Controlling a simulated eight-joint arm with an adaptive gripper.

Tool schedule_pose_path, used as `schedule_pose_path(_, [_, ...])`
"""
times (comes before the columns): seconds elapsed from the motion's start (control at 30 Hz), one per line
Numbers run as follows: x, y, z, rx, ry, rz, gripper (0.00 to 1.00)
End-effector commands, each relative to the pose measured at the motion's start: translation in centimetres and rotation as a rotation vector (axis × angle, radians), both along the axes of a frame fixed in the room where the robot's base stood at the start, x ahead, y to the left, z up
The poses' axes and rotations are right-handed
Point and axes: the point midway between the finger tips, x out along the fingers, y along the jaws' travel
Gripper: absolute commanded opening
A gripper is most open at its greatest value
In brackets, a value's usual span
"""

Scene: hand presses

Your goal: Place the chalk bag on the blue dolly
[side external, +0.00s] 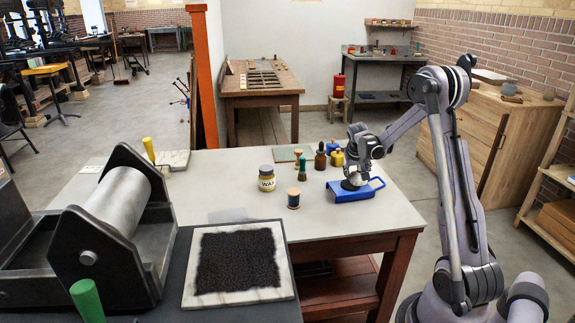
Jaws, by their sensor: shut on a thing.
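The blue dolly (340,195) sits on the right part of the pale table, with a raised handle at its right end. My gripper (356,180) points down directly over the dolly and is shut. A small grey, rounded thing (352,185) shows at the fingertips, low over the dolly's top; it appears to be the chalk bag. The fingers hide most of it. I cannot tell whether it touches the dolly.
A wax jar (267,179), a small jar (293,199), a green bottle (302,170), a brown bottle (320,157) and a yellow bottle (337,158) stand left of the dolly. A roller press (118,205) and an inked slab (240,262) are at left. The table's front right is clear.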

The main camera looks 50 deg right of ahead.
Motion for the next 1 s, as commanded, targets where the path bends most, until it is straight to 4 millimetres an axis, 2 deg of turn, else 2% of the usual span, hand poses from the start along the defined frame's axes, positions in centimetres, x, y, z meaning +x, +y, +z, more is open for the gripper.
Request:
schedule_pose_path(0.27, [0.0,0.0,-0.2,0.0,0.0,0.0,0.19])
schedule_pose_path(0.3, [0.0,0.0,-0.3,0.0,0.0,0.0,0.59])
schedule_pose_path(0.37, [0.0,0.0,-0.2,0.0,0.0,0.0,0.76])
schedule_pose_path(0.73, [0.0,0.0,0.0,0.0,0.0,0.0,0.76])
schedule_pose_path(0.87, [-0.1,0.4,0.8,0.0,0.001,0.001,0.76])
schedule_pose_path(1.0, [-0.4,1.4,2.4,0.001,-0.001,0.0,0.76])
